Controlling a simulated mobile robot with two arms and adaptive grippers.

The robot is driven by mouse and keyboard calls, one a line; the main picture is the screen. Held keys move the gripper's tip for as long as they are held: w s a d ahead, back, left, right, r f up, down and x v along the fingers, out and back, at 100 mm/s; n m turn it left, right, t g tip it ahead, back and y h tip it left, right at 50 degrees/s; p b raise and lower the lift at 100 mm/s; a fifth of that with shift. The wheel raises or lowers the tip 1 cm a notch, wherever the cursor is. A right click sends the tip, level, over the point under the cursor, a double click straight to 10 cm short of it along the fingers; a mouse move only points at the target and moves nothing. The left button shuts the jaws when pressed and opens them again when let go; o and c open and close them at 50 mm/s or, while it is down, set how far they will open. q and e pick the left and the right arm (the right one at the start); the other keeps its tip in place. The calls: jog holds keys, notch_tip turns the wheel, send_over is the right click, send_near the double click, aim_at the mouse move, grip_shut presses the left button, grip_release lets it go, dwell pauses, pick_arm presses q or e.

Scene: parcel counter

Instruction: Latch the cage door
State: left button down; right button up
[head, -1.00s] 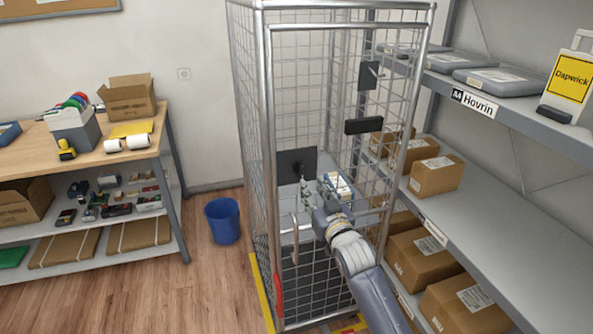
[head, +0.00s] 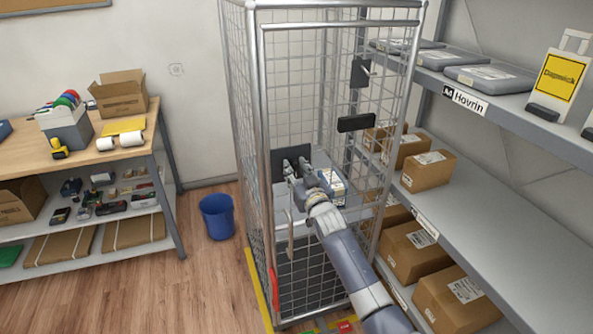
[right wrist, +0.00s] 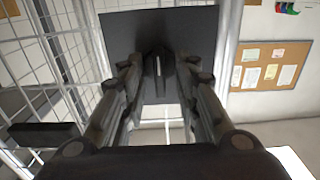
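The wire-mesh cage door (head: 266,120) stands upright at the front of the tall cage (head: 233,110). Whether it sits fully against the cage frame is hard to tell. A dark latch plate (head: 278,168) is on its left side, partly covered by my right gripper (head: 294,168). In the right wrist view the plate (right wrist: 118,30) fills the upper middle, with a black latch knob (right wrist: 160,70) on it. My right gripper's fingers (right wrist: 158,85) are apart, one on each side of the knob, with gaps visible. My left gripper is out of view.
A vertical handle (head: 290,237) is lower on the door. A shelf rack (head: 500,185) with cartons stands close at the right.

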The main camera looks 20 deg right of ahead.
grip_shut()
jog(key=n+b, duration=0.1)
jog(key=n, duration=0.2)
jog(key=shift+n, duration=0.4)
jog(key=n, duration=0.4)
jog(key=shift+a+n+b, duration=0.15)
jog(key=shift+n+b, duration=0.15)
jog(key=shift+b, duration=0.1)
jog(key=n, duration=0.5)
jog(key=shift+a+f+b, duration=0.1)
jog(key=shift+f+b, duration=0.05)
jog(key=shift+b, duration=0.15)
jog(key=shift+f+n, duration=0.1)
jog(key=shift+n, duration=2.1)
